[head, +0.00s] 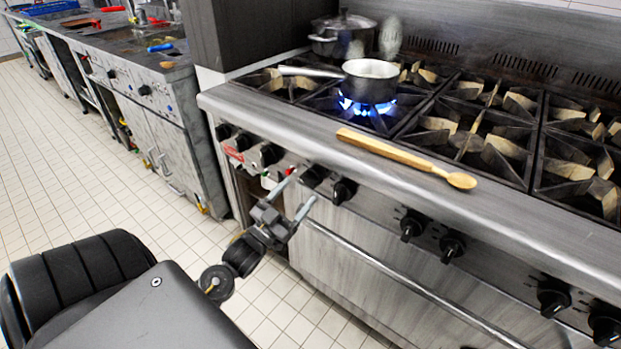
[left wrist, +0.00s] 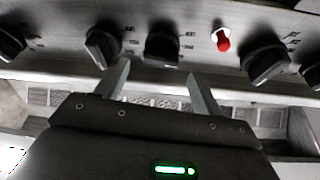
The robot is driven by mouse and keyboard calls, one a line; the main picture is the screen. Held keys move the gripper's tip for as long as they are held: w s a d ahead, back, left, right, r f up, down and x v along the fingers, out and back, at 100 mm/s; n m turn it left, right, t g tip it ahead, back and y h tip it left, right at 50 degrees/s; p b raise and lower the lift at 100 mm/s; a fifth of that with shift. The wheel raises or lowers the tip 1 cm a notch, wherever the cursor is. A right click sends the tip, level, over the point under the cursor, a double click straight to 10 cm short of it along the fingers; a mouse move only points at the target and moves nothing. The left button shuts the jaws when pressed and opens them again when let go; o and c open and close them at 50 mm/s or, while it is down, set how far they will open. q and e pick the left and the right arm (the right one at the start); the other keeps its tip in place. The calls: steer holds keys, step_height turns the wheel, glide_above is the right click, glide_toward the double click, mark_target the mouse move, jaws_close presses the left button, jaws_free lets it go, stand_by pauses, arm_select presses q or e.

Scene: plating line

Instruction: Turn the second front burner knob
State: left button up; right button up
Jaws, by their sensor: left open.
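A row of black burner knobs runs along the range's front panel. In the head view a pair, the left knob (head: 314,175) and the right knob (head: 343,190), sits just beyond my left gripper (head: 301,187). The gripper is open and empty, with its fingers pointing at the panel. In the left wrist view a black knob (left wrist: 163,46) shows beyond the gap between the open fingertips (left wrist: 157,68), apart from them. Another knob (left wrist: 103,46) is to its left. I cannot tell for certain which knob is the second front one. My right gripper is not in view.
A saucepan (head: 371,80) stands over a lit blue flame, with a lidded pot (head: 342,35) behind. A wooden spoon (head: 410,158) lies on the range's front ledge. The oven handle bar (head: 400,282) runs below the knobs. A red indicator (left wrist: 223,41) is on the panel. Tiled floor is clear at left.

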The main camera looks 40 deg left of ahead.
mark_target(306, 183)
arm_select(q)
steer(key=x, duration=0.6)
steer(key=c, duration=1)
